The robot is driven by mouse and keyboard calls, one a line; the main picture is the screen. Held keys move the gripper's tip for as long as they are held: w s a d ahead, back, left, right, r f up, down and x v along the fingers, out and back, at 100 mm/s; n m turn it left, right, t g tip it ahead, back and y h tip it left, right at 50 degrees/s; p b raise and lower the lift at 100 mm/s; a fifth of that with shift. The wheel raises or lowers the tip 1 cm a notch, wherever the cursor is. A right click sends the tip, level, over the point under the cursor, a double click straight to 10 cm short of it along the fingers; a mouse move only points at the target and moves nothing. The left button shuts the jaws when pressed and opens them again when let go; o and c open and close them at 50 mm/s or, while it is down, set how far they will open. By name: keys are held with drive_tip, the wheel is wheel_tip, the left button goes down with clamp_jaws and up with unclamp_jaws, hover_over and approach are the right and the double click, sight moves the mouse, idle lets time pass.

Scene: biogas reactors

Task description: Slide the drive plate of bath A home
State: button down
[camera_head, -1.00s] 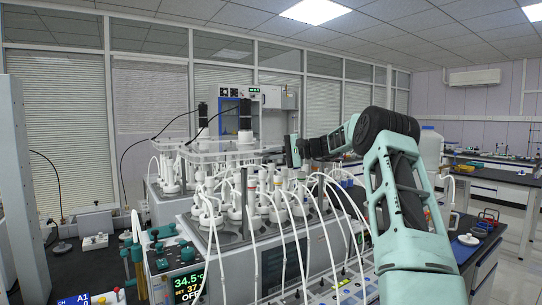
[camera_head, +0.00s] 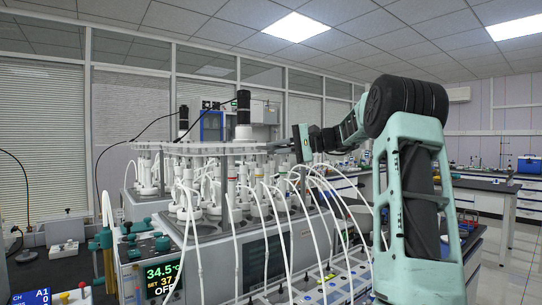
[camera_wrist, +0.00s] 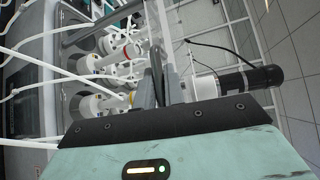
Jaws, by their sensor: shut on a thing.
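The near water bath (camera_head: 270,262) holds several white-capped reactor bottles with tubes. Above them lies a flat clear drive plate (camera_head: 205,149), seen nearly edge-on, with a black motor (camera_head: 244,118) standing on it. I cannot read a bath letter on the near bath.
A second bath with its own motor (camera_head: 183,121) stands behind. White tubes (camera_head: 330,215) arch over the near bath's front, below my arm. A control box with a display (camera_head: 165,277) stands at lower left. Open floor (camera_head: 515,255) lies at right.

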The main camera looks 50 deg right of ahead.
drive_tip(key=shift+s+f, duration=0.15)
drive_tip(key=c, duration=1.8)
unclamp_jaws()
drive_tip(key=o, duration=0.3)
drive_tip(key=shift+s, duration=0.2)
drive_tip(key=shift+w, duration=0.1)
drive_tip(key=b+v, duration=0.1)
drive_tip(key=v, duration=1.6)
drive_tip(key=shift+d+b, duration=0.1)
drive_tip(key=shift+b, duration=0.2)
